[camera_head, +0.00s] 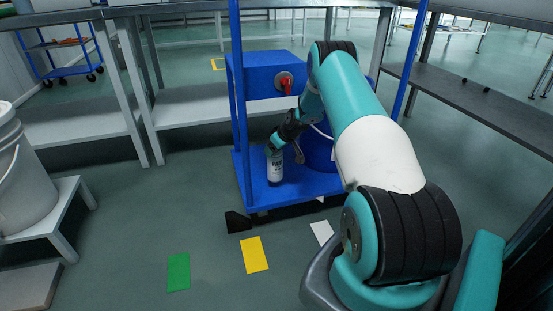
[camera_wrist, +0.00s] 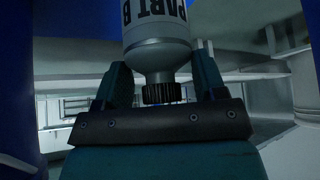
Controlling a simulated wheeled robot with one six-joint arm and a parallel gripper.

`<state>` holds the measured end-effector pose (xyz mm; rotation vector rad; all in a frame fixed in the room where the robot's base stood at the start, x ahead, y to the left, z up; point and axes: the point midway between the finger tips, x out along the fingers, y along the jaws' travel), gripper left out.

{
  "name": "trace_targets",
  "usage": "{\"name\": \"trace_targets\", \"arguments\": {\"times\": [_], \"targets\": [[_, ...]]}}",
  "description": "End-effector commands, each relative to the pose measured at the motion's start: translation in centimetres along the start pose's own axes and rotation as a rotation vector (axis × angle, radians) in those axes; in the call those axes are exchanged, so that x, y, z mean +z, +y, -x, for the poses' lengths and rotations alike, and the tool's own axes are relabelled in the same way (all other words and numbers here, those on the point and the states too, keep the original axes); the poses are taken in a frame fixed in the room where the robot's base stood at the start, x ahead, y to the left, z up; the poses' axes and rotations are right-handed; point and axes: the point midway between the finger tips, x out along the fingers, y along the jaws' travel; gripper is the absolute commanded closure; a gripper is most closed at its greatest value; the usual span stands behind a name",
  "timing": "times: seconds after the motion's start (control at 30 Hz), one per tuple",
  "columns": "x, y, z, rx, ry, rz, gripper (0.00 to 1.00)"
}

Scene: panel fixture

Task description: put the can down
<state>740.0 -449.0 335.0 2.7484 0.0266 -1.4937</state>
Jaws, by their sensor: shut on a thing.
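The can (camera_head: 274,168) is a pale bottle-shaped container with dark lettering. It is upright over the front left of the blue cart's lower deck (camera_head: 304,188); I cannot tell whether its base touches the deck. My gripper (camera_head: 272,149) reaches down to its top from the upper right. In the wrist view the can (camera_wrist: 157,35) shows "PART B" and a black ribbed cap, and my gripper (camera_wrist: 161,82) has one finger on each side of its neck and cap. The can's far end is out of that view.
A blue box (camera_head: 262,75) with a red knob (camera_head: 285,84) and a blue drum (camera_head: 318,150) are on the cart. Blue posts rise around it. Green (camera_head: 178,271), yellow (camera_head: 254,254) and white (camera_head: 321,232) patches lie on open floor. A white bucket (camera_head: 20,175) stands left.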

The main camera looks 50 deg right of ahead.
Motion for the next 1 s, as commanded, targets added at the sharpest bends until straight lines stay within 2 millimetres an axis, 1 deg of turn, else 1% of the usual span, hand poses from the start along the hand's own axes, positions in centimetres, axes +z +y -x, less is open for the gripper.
{"name": "trace_targets", "arguments": {"times": [0.03, 0.13, 0.53, 0.57, 0.6, 0.63, 0.67, 0.9, 1.0], "targets": [[1.1, 0.0, -1.3, -0.001, -0.004, -0.004, 0.96], [2.0, 0.0, -2.6, -0.001, -0.003, -0.003, 0.96], [2.2, 0.0, -2.9, -0.001, -0.003, -0.002, 0.96], [2.2, 0.0, -2.9, -0.002, -0.005, -0.003, 0.31], [2.2, 0.0, -2.9, -0.002, -0.005, -0.003, 0.22], [2.2, 0.0, -2.9, -0.002, -0.005, -0.003, 0.15], [2.2, 0.0, -2.9, -0.002, -0.005, -0.002, 0.10], [2.2, 0.0, -2.9, -0.002, -0.005, -0.002, 0.10], [2.0, 0.0, -2.3, -0.002, -0.005, -0.003, 0.10]]}}
